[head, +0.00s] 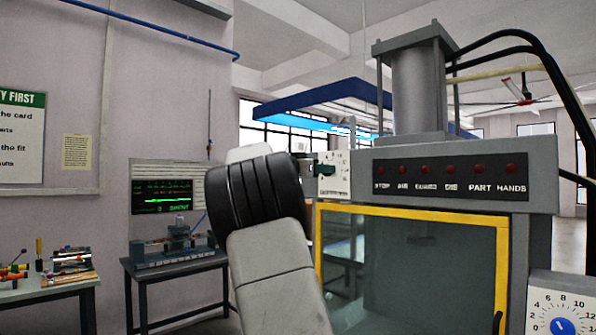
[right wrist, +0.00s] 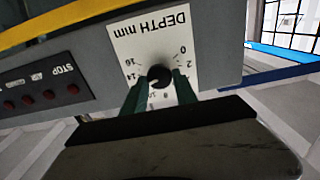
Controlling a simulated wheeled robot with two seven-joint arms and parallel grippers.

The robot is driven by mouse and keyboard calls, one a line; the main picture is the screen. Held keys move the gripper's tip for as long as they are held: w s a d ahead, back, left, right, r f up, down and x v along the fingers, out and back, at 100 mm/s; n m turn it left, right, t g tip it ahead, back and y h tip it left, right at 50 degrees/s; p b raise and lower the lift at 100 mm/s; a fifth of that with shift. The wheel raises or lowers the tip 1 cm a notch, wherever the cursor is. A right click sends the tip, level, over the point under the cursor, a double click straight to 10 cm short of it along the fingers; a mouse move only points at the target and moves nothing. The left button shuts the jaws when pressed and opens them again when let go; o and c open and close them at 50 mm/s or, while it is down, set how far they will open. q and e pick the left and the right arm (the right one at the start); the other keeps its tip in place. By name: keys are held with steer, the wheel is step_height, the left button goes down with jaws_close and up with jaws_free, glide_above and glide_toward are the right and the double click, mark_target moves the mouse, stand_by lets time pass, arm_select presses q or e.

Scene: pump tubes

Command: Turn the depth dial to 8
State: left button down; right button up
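The depth dial has a white plate (right wrist: 150,45) marked "DEPTH mm", upside down in the right wrist view, with a dark round knob (right wrist: 160,77). In the head view its plate (head: 338,180) shows at the press's upper left corner, partly hidden. My right gripper (right wrist: 160,84) has its two green fingertips on either side of the knob, very close to it; I cannot tell whether they press on it. In the head view that gripper (head: 325,168) reaches the plate from the left. The knob's pointer setting is not readable. My left gripper is not in view.
The grey press (head: 460,165) carries a row of red lamps and a yellow-framed door (head: 410,270). A second dial with a blue knob (head: 563,326) is at the lower right. A bench (head: 180,262) and a table with tools (head: 50,290) stand at left.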

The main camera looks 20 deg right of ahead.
jaws_close()
steer(key=shift+n, duration=0.4)
steer(key=n, duration=1.4)
steer(key=shift+w+a+f, duration=0.1)
steer(key=shift+w+f, duration=0.1)
steer(key=o, duration=0.7)
jaws_free()
